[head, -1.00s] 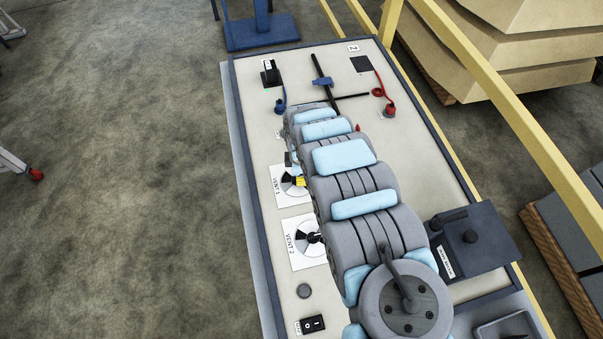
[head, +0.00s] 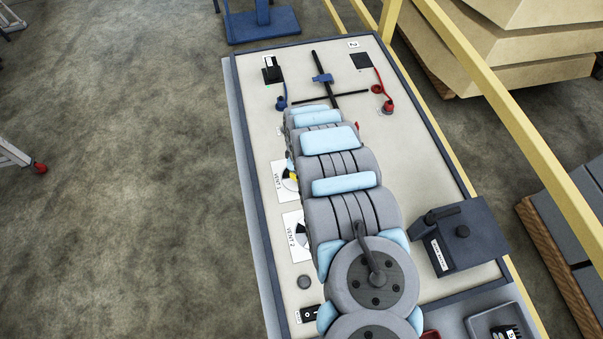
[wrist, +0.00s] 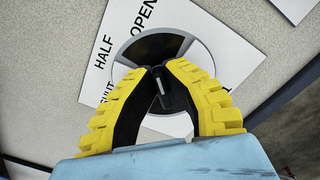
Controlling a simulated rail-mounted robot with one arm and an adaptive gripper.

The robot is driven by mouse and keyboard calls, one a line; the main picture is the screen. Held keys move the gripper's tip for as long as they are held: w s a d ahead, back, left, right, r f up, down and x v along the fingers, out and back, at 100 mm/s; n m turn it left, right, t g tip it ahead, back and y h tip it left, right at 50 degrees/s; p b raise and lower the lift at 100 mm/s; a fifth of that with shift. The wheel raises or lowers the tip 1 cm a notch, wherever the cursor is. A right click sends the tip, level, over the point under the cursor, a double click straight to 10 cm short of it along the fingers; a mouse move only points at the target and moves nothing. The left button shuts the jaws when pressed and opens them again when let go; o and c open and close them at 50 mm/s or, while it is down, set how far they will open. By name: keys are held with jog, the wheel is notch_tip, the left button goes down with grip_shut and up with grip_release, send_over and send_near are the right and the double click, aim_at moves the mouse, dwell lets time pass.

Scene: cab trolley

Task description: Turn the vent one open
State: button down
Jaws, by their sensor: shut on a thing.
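Vent one is a round dial with dark and grey sectors on a white card (wrist: 110,60) lettered OPEN, HALF and SHUT, seen in the wrist view. My gripper (wrist: 160,80) has its yellow-backed black fingers closed on the dark knob (wrist: 163,98) at the dial's middle. A short white mark shows on the knob between the fingertips. The fingers hide part of the dial, and I cannot tell which word the knob points to.
The vent two card (head: 292,243) lies just nearer, partly covered by my arm. A black switch (head: 312,314) and round grey button (head: 304,282) sit at the panel's near left. A dark lever box (head: 462,236) stands right. Blue and red plugs (head: 388,106) are at the far end.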

dwell(0.3)
jog(key=c, duration=1.1)
grip_release()
notch_tip(320, 180, up, 12)
jog(key=shift+f, duration=0.1)
dwell(0.7)
